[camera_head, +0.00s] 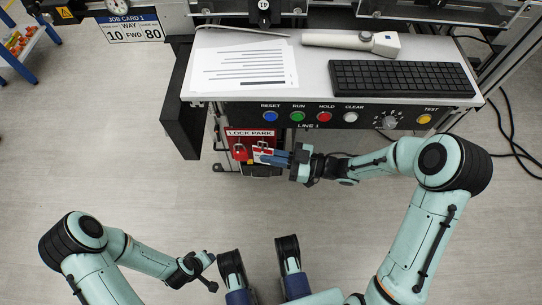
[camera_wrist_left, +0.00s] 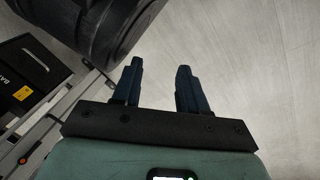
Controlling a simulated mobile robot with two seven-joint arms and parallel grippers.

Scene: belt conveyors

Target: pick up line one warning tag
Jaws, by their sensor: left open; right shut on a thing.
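The small white warning tag (camera_head: 262,153) with red and dark markings is at the red lock park board (camera_head: 246,133), below the LINE 1 panel in the head view. Its lettering is too small to read. My right gripper (camera_head: 275,158) reaches in from the right and is shut on the tag's right side. The tag is still in front of the board; I cannot tell whether it is off its hook. My left gripper (camera_head: 212,272) is low in the head view, far from the board. In the left wrist view its two fingers (camera_wrist_left: 157,88) are apart with nothing between them.
A red padlock (camera_head: 239,152) hangs left of the tag. Above is the console panel (camera_head: 335,116) with coloured buttons, and a desk with papers (camera_head: 243,68), a handset (camera_head: 352,41) and a keyboard (camera_head: 402,78). Cables lie at the right.

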